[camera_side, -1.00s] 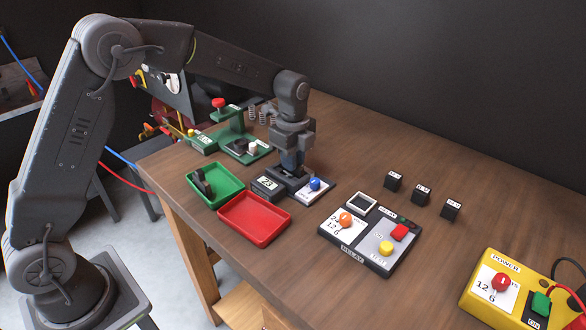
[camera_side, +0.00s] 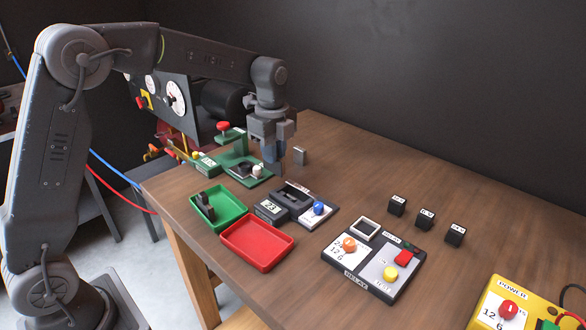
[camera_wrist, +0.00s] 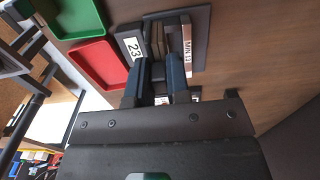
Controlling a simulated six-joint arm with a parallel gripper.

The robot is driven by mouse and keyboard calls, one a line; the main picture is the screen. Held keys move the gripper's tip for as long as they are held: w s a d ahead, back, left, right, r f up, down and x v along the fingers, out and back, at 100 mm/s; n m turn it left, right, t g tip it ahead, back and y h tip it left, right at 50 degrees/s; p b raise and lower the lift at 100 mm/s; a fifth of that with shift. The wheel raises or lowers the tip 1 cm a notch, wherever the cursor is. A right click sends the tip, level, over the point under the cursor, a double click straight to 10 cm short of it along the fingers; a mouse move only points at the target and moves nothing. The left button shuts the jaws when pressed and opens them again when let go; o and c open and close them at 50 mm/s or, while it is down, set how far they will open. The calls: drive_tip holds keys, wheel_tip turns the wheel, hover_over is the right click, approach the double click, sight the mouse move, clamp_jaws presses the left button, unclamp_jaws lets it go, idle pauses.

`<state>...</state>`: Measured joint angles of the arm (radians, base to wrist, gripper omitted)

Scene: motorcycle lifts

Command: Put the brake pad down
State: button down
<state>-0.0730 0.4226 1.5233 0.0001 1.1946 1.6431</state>
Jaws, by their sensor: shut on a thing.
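My gripper (camera_side: 277,166) is above the table, just behind the dark gauge block (camera_side: 270,209) marked 23. In the wrist view my gripper (camera_wrist: 165,62) has its blue fingers close together, shut on the brake pad (camera_wrist: 158,38), a thin brown and grey plate between the tips. In the side view the pad is mostly hidden by the fingers. The gauge's slotted dark holder (camera_side: 292,196) stands below and in front of the fingers and looks empty. The wrist view shows the gauge's 23 label (camera_wrist: 131,47) left of the pad.
A green tray (camera_side: 226,217) holding a dark part and an empty red tray (camera_side: 257,243) lie left of the gauge. A green fixture (camera_side: 240,171) stands behind. The relay box (camera_side: 374,258) and several small black blocks (camera_side: 427,217) are to the right.

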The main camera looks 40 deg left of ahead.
drive_tip(key=s+a+r+m, duration=0.1)
drive_tip(key=s+a+r, duration=0.2)
drive_tip(key=s+a, duration=1.25)
drive_tip(key=w+d+f, duration=0.2)
drive_tip(key=d, duration=0.1)
drive_tip(key=w+d+f, duration=0.2)
drive_tip(key=d, duration=0.1)
drive_tip(key=w+d+f, duration=0.2)
drive_tip(key=d, duration=0.1)
drive_tip(key=shift+d+f, duration=0.15)
drive_tip(key=shift+d, duration=0.05)
hover_over(230, 204)
drive_tip(key=shift+f, duration=2.05)
drive_tip(key=shift+f, duration=0.15)
drive_tip(key=c, duration=1.1)
unclamp_jaws()
